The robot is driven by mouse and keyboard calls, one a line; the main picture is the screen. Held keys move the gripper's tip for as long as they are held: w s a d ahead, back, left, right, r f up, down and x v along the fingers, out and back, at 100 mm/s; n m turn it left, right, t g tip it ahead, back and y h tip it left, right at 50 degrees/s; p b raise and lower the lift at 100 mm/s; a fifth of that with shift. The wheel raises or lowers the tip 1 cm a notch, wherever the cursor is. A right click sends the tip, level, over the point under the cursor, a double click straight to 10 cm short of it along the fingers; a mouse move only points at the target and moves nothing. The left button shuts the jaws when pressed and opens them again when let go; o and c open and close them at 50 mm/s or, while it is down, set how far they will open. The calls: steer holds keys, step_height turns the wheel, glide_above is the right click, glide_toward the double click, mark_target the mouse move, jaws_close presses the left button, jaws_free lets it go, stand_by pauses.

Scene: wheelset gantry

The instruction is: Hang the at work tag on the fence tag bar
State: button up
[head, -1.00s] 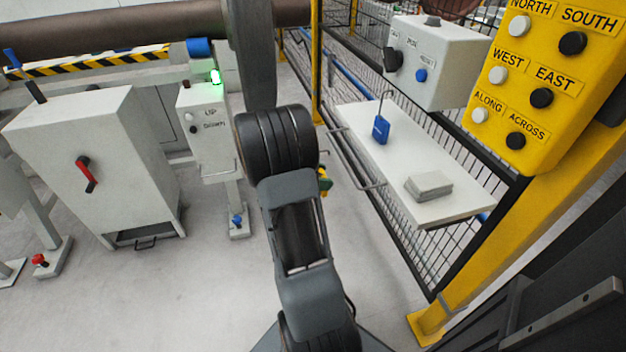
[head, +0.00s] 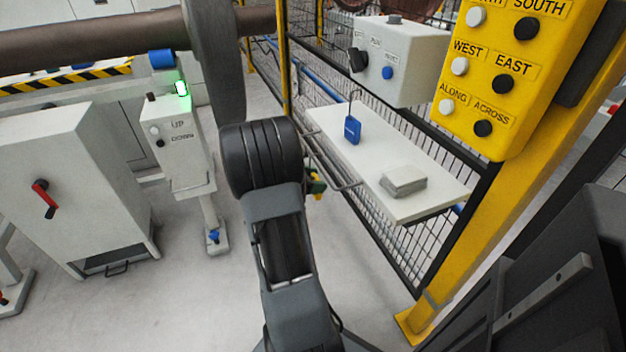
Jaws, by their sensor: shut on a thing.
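My gripper is hidden behind my own dark arm, which fills the middle of the head view. A small green and yellow piece (head: 316,184) shows just right of the arm's far end; most of it is hidden, and I cannot tell if it is the at work tag. Thin grey rails (head: 335,172) run along the left side of a white shelf, close to that piece; I cannot tell if one is the tag bar. A blue tag-like block (head: 352,131) with a thin wire hook stands upright at the shelf's back left.
The white shelf (head: 425,207) holds a grey stack (head: 403,181) and adjoins the black mesh fence (head: 400,250). A grey switch box (head: 408,65) and yellow button panel (head: 510,75) are at right. An UP/DOWN post (head: 180,150) and white cabinet (head: 75,180) stand left.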

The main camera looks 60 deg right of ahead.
steer(key=shift+f, duration=0.2)
steer(key=o, duration=1)
steer(key=shift+a, duration=0.1)
steer(key=p+v, duration=0.3)
steer(key=v, duration=1)
steer(key=shift+w+a+r, duration=0.2)
steer(key=shift+w+a, duration=0.05)
steer(key=s+a+r+m+t+y+p, duration=0.1)
steer(key=a+r+m+t+y+p, duration=0.2)
steer(key=a+r+p, duration=0.4)
steer(key=s+a+r+m+t+y+p, duration=0.2)
steer(key=a+r+m+t+y+p, duration=0.2)
steer(key=a+r+p, duration=0.4)
steer(key=s+a+r+m+t+y+p, duration=0.2)
steer(key=a+r+p, duration=0.5)
steer(key=a+r, duration=0.4)
steer(key=shift+a+m+t+y, duration=0.9)
steer(key=shift+a+t+y, duration=0.2)
steer(key=shift+a+t, duration=0.2)
